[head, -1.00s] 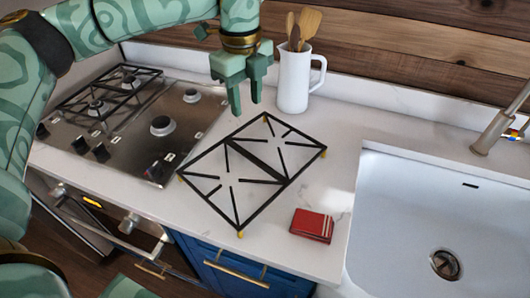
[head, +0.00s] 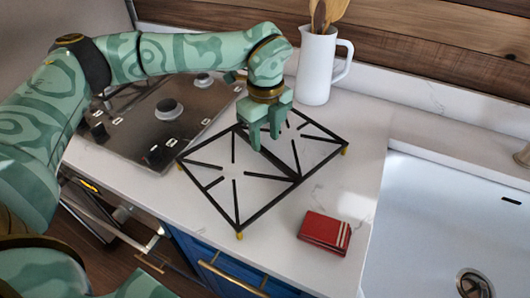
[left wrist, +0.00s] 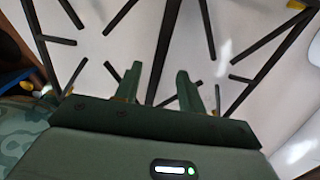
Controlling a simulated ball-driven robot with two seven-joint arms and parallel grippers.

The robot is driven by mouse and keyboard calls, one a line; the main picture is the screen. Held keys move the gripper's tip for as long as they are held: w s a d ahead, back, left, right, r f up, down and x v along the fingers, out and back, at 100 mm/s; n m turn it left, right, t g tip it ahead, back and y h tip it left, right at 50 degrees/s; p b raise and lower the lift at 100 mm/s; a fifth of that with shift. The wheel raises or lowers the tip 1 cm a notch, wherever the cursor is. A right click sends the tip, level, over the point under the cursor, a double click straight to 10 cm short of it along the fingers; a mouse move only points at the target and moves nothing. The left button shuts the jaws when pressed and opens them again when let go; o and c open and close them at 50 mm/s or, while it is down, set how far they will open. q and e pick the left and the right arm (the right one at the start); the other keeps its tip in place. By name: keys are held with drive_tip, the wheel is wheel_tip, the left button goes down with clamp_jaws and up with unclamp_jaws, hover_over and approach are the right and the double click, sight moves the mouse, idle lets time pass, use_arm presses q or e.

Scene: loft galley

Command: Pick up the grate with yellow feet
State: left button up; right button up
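The grate with yellow feet (head: 262,206) is a black rectangular frame with spokes and a double middle bar. It lies flat on the white counter, and yellow feet show at its corners. My left gripper (head: 266,142) points down over the grate's middle bar, toward the far side. In the left wrist view the two fingers of my left gripper (left wrist: 158,84) are apart, with the middle bar of the grate (left wrist: 166,45) running between them. I cannot tell whether they touch it. My right gripper is not in view.
A red wallet-like item (head: 324,233) lies right of the grate. A white jug (head: 316,68) with wooden utensils stands behind it. The steel cooktop (head: 150,120) is at left, the white sink (head: 440,225) at right.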

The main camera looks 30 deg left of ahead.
sight(264, 150)
use_arm(q)
wheel_tip(264, 150, down, 5)
drive_tip(key=shift+a+f+b, duration=0.15)
drive_tip(key=shift+f+b, duration=0.05)
drive_tip(key=shift+b, duration=0.65)
drive_tip(key=shift+r, duration=0.1)
clamp_jaws()
